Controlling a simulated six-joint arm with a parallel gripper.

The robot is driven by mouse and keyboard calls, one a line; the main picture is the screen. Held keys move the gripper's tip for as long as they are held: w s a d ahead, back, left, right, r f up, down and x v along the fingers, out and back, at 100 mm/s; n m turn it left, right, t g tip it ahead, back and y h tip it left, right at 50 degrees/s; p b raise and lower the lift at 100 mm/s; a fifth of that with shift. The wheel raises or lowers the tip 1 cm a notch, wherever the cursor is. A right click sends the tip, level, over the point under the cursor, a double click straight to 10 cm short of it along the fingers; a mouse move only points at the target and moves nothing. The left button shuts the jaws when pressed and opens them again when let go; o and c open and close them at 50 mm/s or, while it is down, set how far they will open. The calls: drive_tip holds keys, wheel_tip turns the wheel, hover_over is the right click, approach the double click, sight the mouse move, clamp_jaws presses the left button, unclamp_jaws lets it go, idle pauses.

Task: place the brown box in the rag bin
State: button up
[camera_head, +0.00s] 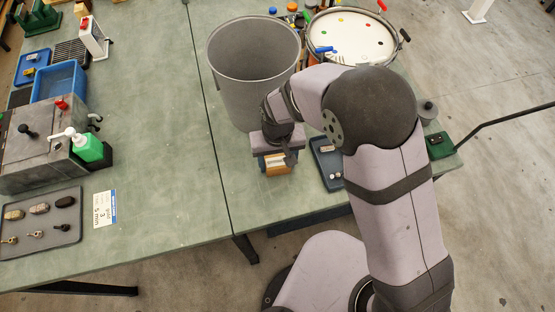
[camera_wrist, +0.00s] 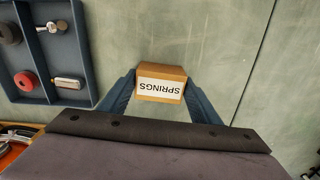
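The brown box (camera_wrist: 162,72) has a white "SPRINGS" label, upside down in the wrist view. My gripper (camera_wrist: 160,90) has a blue finger on each side of it, and both fingertips appear to touch the box. In the head view the box (camera_head: 275,168) shows below my gripper (camera_head: 276,160), near the front edge of the bench. I cannot tell whether it rests on the bench or is slightly raised. The rag bin, a large round grey bin (camera_head: 232,98), stands open behind my gripper. The part of its interior that shows looks empty.
A dark blue tray with small parts (camera_head: 326,160) lies right of my gripper; it also shows in the wrist view (camera_wrist: 80,88). A drum (camera_head: 350,38) stands right of the bin. A green spray bottle (camera_head: 88,147) is far left. The bench left of the bin is clear.

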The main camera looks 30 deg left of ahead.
sight(277, 161)
drive_tip(key=shift+o, duration=1.1)
wheel_tip(277, 161, up, 6)
drive_tip(key=b, duration=0.3)
drive_tip(key=shift+w+a, duration=0.1)
drive_tip(key=shift+w, duration=0.05)
drive_tip(key=shift+r, duration=0.75)
